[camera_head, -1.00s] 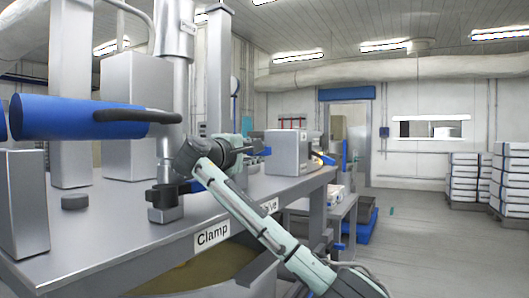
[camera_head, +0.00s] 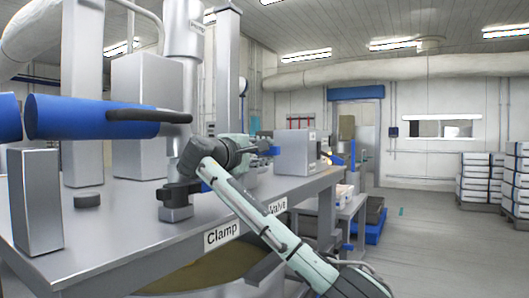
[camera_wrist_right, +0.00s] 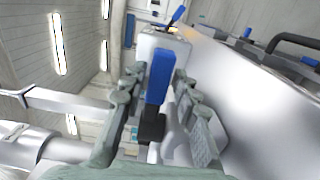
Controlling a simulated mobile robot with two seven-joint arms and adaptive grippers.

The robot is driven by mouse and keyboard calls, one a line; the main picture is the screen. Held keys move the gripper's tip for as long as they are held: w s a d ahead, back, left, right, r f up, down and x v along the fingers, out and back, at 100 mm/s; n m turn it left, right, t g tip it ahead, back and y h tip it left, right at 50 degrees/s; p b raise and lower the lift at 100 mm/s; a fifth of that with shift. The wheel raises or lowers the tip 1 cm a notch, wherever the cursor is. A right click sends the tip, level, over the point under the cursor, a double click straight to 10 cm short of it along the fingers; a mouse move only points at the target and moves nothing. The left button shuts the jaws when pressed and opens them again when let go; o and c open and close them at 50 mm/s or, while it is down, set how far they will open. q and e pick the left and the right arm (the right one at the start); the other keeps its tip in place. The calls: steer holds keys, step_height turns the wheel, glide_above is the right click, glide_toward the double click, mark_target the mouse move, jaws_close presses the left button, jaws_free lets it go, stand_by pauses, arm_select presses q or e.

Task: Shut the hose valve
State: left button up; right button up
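The valve shows as a blue lever (camera_wrist_right: 159,75) on a black piece (camera_wrist_right: 152,127) in the right wrist view. In the head view, a small blue part (camera_head: 272,150) shows just beyond my right gripper (camera_head: 258,149), above the bench edge marked "Valve" (camera_head: 277,206). My right gripper's fingers (camera_wrist_right: 158,95) stand apart on either side of the blue lever in the wrist view. A gap shows on the lever's left; the right finger is close to it, and I cannot tell whether they touch. The hose is not clear. My left gripper is not in view.
The metal bench (camera_head: 110,225) carries a black-topped clamp post (camera_head: 176,205) by a "Clamp" label (camera_head: 221,235). A blue cylinder (camera_head: 75,118) with a black handle (camera_head: 150,115) is at the left. A grey box (camera_head: 295,153) stands behind the valve. Open floor lies right.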

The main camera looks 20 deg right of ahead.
steer(key=v, duration=1.2)
steer(key=shift+o, duration=0.5)
stand_by(0.4)
